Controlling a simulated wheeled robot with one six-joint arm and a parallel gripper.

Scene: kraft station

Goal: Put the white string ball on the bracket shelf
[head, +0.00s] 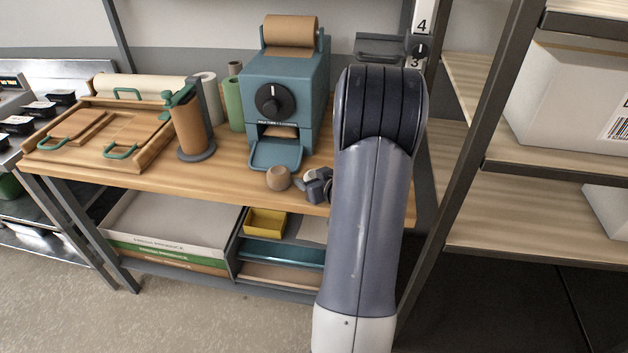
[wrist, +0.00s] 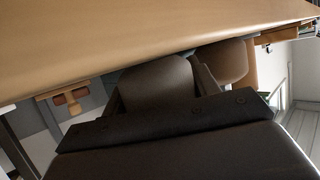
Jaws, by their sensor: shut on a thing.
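My gripper (head: 318,186) shows partly in the head view, low at the front edge of the wooden bench, beside my large grey arm. In the wrist view my gripper is shut on a rounded thing in deep shade, which I take to be the white string ball (wrist: 155,82); its colour is hard to tell. The bracket shelf (head: 380,46) is a small dark grey ledge by the upright post, up behind my arm. It looks empty where I see it.
A brown ball (head: 278,178) sits on the bench (head: 235,182) just left of my gripper. A teal machine (head: 285,95) with a paper roll stands behind it. A kraft roll on a stand (head: 190,130) is further left. A rack of cartons (head: 470,225) is close on the right.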

